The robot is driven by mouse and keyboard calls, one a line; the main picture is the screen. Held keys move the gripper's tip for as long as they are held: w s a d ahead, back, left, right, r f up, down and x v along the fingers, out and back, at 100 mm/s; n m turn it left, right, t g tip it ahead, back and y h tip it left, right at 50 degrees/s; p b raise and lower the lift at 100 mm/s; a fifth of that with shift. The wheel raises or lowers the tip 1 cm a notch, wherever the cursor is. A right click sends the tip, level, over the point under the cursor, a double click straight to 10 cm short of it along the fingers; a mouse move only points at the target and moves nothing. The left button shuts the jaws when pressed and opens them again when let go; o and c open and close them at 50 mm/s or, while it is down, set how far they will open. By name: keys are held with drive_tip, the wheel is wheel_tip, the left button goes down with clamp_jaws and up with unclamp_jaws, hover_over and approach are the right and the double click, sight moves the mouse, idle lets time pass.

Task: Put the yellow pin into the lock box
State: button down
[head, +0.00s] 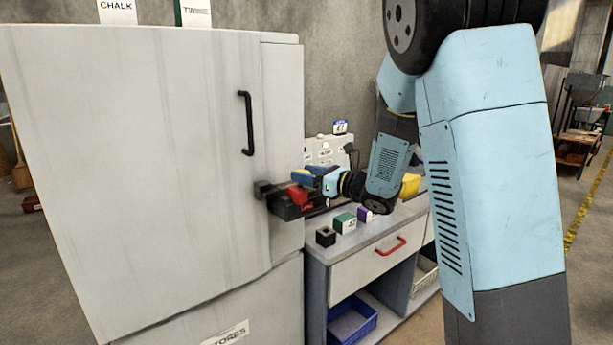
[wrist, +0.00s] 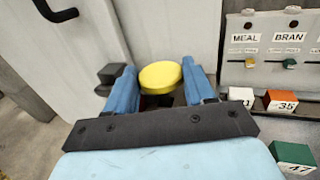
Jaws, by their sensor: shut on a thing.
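The yellow pin shows in the wrist view as a round yellow head (wrist: 160,76) between the two blue fingers of my gripper (wrist: 159,66). My gripper is shut on it. The pin's lower part is hidden, with dark parts behind it. In the head view my gripper (head: 306,185) is beside the grey cabinet's right edge, next to red and black parts; the pin cannot be made out there. A black block (wrist: 112,73) sits left of the fingers at the cabinet, and shows in the head view (head: 263,189). I cannot tell whether it belongs to the lock box.
The tall grey cabinet (head: 150,150) with a black handle (head: 246,123) fills the left. A counter (head: 350,252) with a red-handled drawer holds a small black box (head: 325,236), a green block (head: 345,222) and a purple block (head: 365,214). A switch panel (wrist: 275,50) stands behind.

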drive_tip(key=shift+f, duration=0.5)
drive_tip(key=c, duration=0.7)
unclamp_jaws()
drive_tip(key=shift+v, duration=5.5)
